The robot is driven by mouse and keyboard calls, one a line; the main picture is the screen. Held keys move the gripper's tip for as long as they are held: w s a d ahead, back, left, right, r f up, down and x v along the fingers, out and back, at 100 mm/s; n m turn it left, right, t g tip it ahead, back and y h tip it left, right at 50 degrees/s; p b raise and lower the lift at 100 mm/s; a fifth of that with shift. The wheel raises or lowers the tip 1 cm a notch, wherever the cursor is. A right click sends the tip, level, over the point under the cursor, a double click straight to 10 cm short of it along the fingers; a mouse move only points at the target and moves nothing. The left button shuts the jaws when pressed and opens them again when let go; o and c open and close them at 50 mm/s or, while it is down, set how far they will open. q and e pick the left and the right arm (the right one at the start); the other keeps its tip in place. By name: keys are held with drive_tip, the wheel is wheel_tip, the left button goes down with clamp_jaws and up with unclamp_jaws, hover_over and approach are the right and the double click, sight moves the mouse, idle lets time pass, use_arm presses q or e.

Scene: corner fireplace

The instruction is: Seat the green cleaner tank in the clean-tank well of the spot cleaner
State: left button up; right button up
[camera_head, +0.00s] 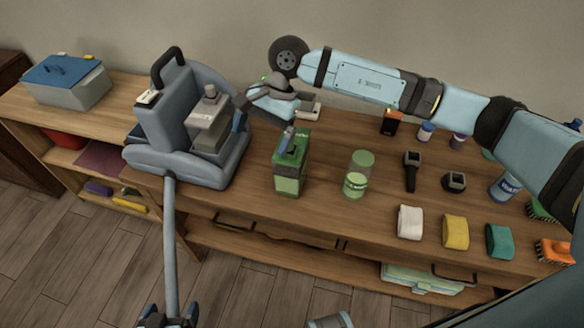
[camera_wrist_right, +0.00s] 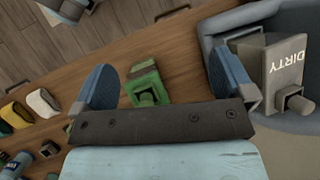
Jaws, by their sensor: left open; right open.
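The grey-blue spot cleaner (camera_head: 165,105) stands on the bench at left, with its hose hanging over the front edge. A grey tank (camera_head: 207,128) sits in it; the right wrist view shows this tank (camera_wrist_right: 283,70) marked DIRTY. I cannot clearly make out the clean-tank well. The green cleaner tank (camera_head: 291,172) stands upright on the bench, right of the cleaner. My right gripper (camera_head: 264,130) is open above it. In the right wrist view the tank (camera_wrist_right: 147,82) appears between the spread fingers (camera_wrist_right: 163,84), not gripped. My left gripper (camera_head: 167,318) is open and low at the bottom edge.
A green-lidded clear jar (camera_head: 356,174) stands right of the tank. White, yellow and teal rolls (camera_head: 455,232) line the front right, with brushes and bottles beyond. A blue-lidded bin (camera_head: 68,85) is far left. Some bare bench lies before the tank. My right arm spans the back right.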

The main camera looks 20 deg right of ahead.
sight(292, 160)
drive_tip(key=w+d+r+n+t+h+b, duration=0.1)
drive_tip(key=w+d+r+n+t+h, duration=0.15)
drive_tip(key=w+d+h, duration=0.5)
drive_tip(key=f, duration=0.2)
drive_tip(key=s+d+f+y, duration=0.1)
drive_tip(key=f, duration=0.2)
drive_tip(key=f+y, duration=0.1)
drive_tip(key=f, duration=0.1)
drive_tip(key=shift+s+d+f+m, duration=0.35)
drive_tip(key=shift+s+a+f+p, duration=0.1)
drive_tip(key=shift+a+f+p, duration=0.1)
drive_tip(key=shift+f, duration=0.75)
drive_tip(key=shift+s+a+f+p, duration=0.1)
drive_tip(key=shift+f+p, duration=0.05)
drive_tip(key=shift+f, duration=0.85)
drive_tip(key=shift+a+f+p, duration=0.15)
drive_tip(key=shift+f+p, duration=0.05)
drive_tip(key=shift+f, duration=0.75)
drive_tip(key=shift+r, duration=0.1)
drive_tip(key=c, duration=1.7)
